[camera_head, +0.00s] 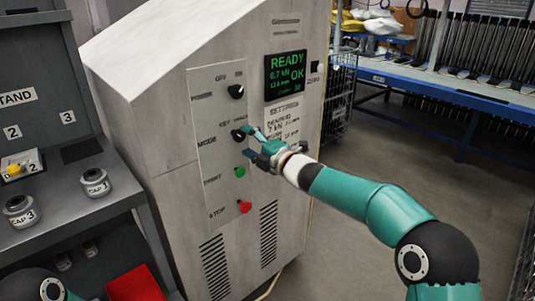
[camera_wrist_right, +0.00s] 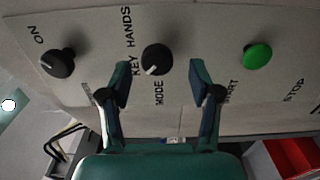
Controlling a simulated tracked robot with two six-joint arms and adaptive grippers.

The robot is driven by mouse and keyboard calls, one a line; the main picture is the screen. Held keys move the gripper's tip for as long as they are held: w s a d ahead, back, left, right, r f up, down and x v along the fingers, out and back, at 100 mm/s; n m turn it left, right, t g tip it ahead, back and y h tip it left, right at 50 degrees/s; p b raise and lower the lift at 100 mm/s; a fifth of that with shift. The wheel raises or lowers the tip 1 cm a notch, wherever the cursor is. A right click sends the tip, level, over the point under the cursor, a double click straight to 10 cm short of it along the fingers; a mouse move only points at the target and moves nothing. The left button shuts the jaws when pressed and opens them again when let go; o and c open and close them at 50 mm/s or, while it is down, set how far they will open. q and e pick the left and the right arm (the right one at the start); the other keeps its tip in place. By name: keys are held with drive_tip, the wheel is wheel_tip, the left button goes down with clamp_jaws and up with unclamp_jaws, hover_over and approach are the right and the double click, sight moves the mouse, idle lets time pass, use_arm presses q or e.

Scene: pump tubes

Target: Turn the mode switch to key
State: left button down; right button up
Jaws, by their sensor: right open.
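The mode switch (camera_head: 238,135) is a black round knob on the light panel of the grey cabinet, between the KEY and HANDS labels and the MODE label. In the right wrist view the mode switch (camera_wrist_right: 156,58) has a white mark at its lower left, on the KEY side. My right gripper (camera_head: 249,143) is open in front of the panel, close to the knob. In the wrist view its fingertips (camera_wrist_right: 160,75) lie to either side of the knob with nothing between them; contact is not visible. My left gripper is out of view.
Above the switch is a black OFF/ON knob (camera_head: 236,91). Below are a green START button (camera_head: 240,171) and a red STOP button (camera_head: 244,207). A lit display (camera_head: 286,76) reads READY. A grey stand with cap jars (camera_head: 95,182) is at left; floor at right is clear.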

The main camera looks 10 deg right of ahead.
drive_tip(key=v, duration=0.7)
drive_tip(key=shift+s+d, duration=0.2)
drive_tip(key=shift+s, duration=0.1)
drive_tip(key=shift+f, duration=0.15)
